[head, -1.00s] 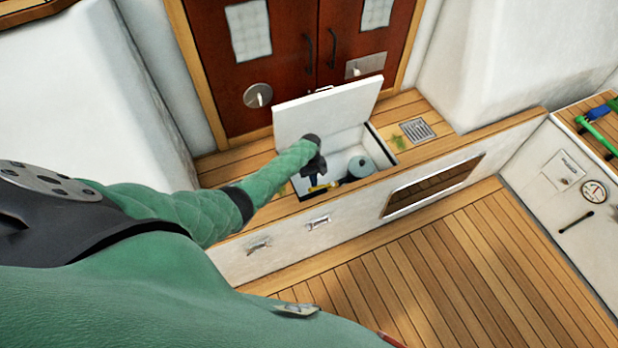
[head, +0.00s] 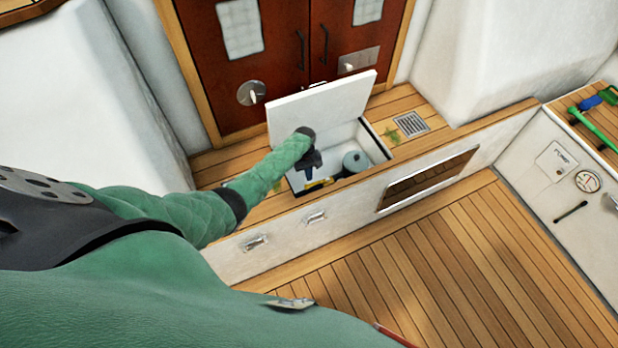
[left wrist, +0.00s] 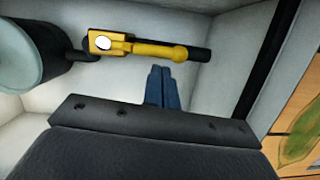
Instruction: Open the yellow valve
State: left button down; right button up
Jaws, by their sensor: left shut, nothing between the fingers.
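The yellow valve handle (left wrist: 150,48) shows in the left wrist view, lying along a dark pipe inside an open white locker. In the head view a small piece of the yellow valve (head: 318,184) shows low in the locker, below my left gripper (head: 308,176). My left gripper also shows in the left wrist view (left wrist: 161,72), with its blue fingers together and nothing between them. The fingertips appear just short of the handle, near its middle; I cannot tell whether they touch it. My right gripper is not in view.
The locker's white lid (head: 320,105) stands raised behind the opening. A grey-green cylinder (head: 356,161) sits inside the locker, right of the valve. A floor drain (head: 411,124) lies to the right on the wooden bench. The wooden floor (head: 400,260) in front is clear.

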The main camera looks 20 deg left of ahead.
pick_arm(q)
jog(key=b+v, duration=0.1)
jog(key=v, duration=0.5)
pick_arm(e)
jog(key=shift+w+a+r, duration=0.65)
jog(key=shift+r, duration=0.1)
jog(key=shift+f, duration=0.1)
